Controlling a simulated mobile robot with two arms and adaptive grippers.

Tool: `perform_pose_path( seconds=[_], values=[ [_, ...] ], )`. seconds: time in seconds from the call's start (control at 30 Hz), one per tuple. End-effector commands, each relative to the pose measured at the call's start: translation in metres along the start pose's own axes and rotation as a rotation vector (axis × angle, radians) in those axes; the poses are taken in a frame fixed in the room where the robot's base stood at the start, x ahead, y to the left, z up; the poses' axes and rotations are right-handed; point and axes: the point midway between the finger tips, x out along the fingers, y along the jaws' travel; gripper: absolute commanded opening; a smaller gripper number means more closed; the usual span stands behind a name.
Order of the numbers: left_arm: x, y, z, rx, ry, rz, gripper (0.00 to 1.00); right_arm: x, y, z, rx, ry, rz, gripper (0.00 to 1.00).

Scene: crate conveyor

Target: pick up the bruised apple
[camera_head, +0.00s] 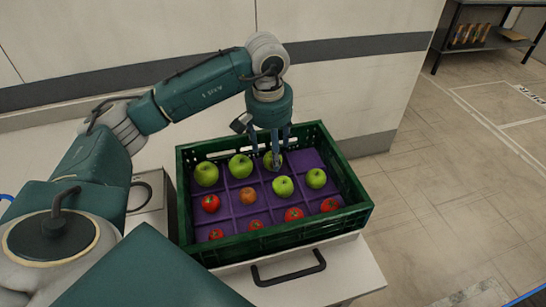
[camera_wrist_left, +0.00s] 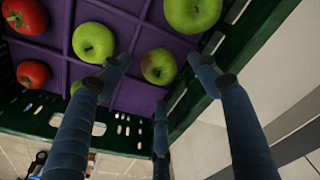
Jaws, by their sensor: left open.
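A green apple with brown patches on its skin (camera_wrist_left: 158,66) lies in the purple tray, near the crate's far right corner. In the head view this apple (camera_head: 268,159) is partly hidden behind a finger. My left gripper (camera_head: 272,143) points down over it. In the left wrist view the fingers of my left gripper (camera_wrist_left: 160,76) are spread around the apple's place, with nothing held between them. I cannot tell how high the tips are above the fruit. My right gripper is not in view.
The green crate (camera_head: 275,237) stands on a white cabinet. Its purple tray holds other green apples (camera_head: 283,187), red tomatoes (camera_head: 293,214) and a brownish round fruit (camera_head: 248,196). The crate's walls rise close beside the apple. A shelf (camera_head: 485,38) stands far back right.

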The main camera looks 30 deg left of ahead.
Motion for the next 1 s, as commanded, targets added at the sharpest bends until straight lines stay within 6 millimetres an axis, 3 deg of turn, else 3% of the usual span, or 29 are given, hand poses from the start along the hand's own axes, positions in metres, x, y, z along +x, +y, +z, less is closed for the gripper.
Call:
perform_pose_path(
  seconds=[0.03, 0.2, 0.43, 0.47, 0.7, 1.0],
  values=[
    [0.004, 0.0, 0.002, 0.0, -0.005, -0.002, 0.62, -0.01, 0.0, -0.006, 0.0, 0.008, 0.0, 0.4],
    [0.024, 0.0, 0.001, -0.001, 0.0, 0.0, 0.62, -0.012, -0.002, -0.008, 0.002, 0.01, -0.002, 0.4],
    [0.027, 0.0, 0.001, 0.0, 0.002, 0.002, 0.62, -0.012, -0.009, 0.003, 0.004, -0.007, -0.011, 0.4],
    [0.027, 0.0, 0.001, 0.0, 0.002, 0.002, 0.6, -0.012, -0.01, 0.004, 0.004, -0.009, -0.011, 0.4],
    [0.027, 0.0, 0.001, -0.001, 0.002, 0.001, 0.15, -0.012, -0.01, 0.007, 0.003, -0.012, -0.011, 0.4],
    [0.025, 0.0, 0.0, -0.001, 0.003, 0.002, 0.15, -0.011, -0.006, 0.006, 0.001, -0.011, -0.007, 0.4]
  ],
)
